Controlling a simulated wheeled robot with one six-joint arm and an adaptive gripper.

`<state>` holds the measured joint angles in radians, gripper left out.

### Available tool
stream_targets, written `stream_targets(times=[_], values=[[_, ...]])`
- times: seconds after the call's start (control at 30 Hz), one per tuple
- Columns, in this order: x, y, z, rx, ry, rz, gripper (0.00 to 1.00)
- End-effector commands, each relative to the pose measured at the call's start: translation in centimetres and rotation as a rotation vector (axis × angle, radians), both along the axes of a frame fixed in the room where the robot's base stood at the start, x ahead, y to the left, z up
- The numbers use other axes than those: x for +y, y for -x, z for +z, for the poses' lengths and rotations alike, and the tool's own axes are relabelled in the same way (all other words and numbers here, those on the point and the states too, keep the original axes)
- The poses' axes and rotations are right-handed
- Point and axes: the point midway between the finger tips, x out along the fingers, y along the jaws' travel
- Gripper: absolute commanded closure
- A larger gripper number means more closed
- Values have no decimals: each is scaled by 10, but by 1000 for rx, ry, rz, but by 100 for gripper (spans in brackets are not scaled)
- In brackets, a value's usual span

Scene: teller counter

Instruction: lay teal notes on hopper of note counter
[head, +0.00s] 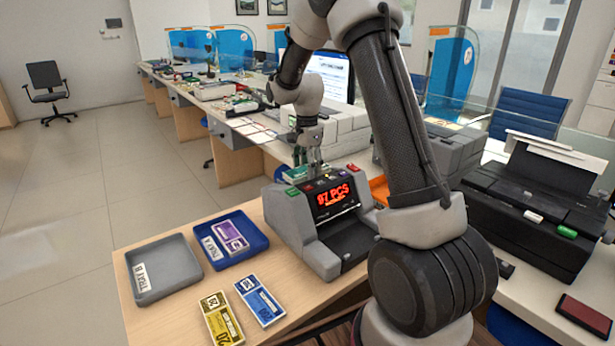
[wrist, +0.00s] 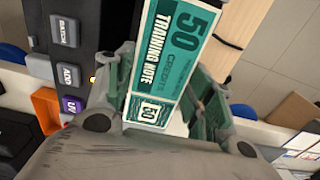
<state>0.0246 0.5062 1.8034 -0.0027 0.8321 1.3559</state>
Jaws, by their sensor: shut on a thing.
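The teal notes (wrist: 172,60), a bundle marked 50 and "training note", are between the fingers of my gripper (wrist: 165,100) in the wrist view. In the head view my gripper (head: 308,160) points down over the top back of the note counter (head: 322,215), and a bit of the teal notes (head: 296,173) shows at the hopper. The counter's display reads 97 PCS in red. Its dark button panel (wrist: 68,50) is at the left of the wrist view. I cannot tell whether the notes touch the hopper.
A grey tray B (head: 163,268) and a blue tray A (head: 208,259) with a purple bundle (head: 230,237) stand on the left. Yellow notes (head: 221,319) and blue notes (head: 259,300) lie in front. A black printer (head: 530,215) stands right.

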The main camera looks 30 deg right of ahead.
Motion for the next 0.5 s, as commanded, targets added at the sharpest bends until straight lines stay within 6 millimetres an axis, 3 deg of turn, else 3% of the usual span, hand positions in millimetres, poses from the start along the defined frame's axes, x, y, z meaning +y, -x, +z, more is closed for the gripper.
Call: stream_targets(times=[0.2, 0.5], values=[[0, 1, -31, 2, 0, 0, 72], [0, 0, -34, 0, 0, 0, 72]])
